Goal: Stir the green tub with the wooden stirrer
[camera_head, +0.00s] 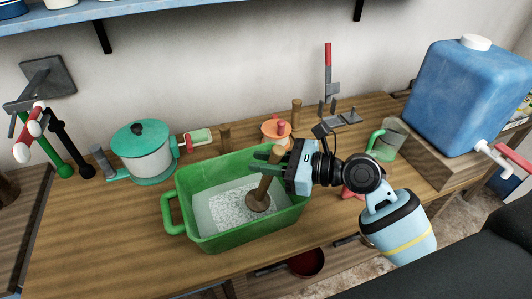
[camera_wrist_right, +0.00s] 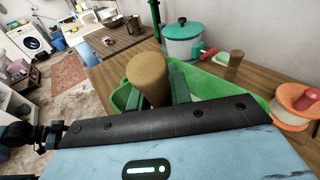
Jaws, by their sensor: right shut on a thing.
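The green tub (camera_head: 240,238) stands on the wooden worktop with its handle to the left. It holds pale, speckled contents (camera_head: 226,207). The wooden stirrer (camera_head: 264,186) stands a little tilted in the tub, and its lower end meets the contents. My right gripper (camera_head: 276,168) is over the tub's right side and shut on the stirrer's upper part. In the right wrist view the stirrer's rounded top (camera_wrist_right: 148,76) sits between the fingers, and part of the green tub (camera_wrist_right: 222,84) shows behind. My left gripper is not in view.
A white-and-green pot (camera_head: 142,155) stands behind the tub to the left. An orange item (camera_head: 274,131) and a wooden peg (camera_head: 297,112) are behind it. A glass mug (camera_head: 391,138) and a blue water container (camera_head: 468,95) are to the right. Worktop in front left is clear.

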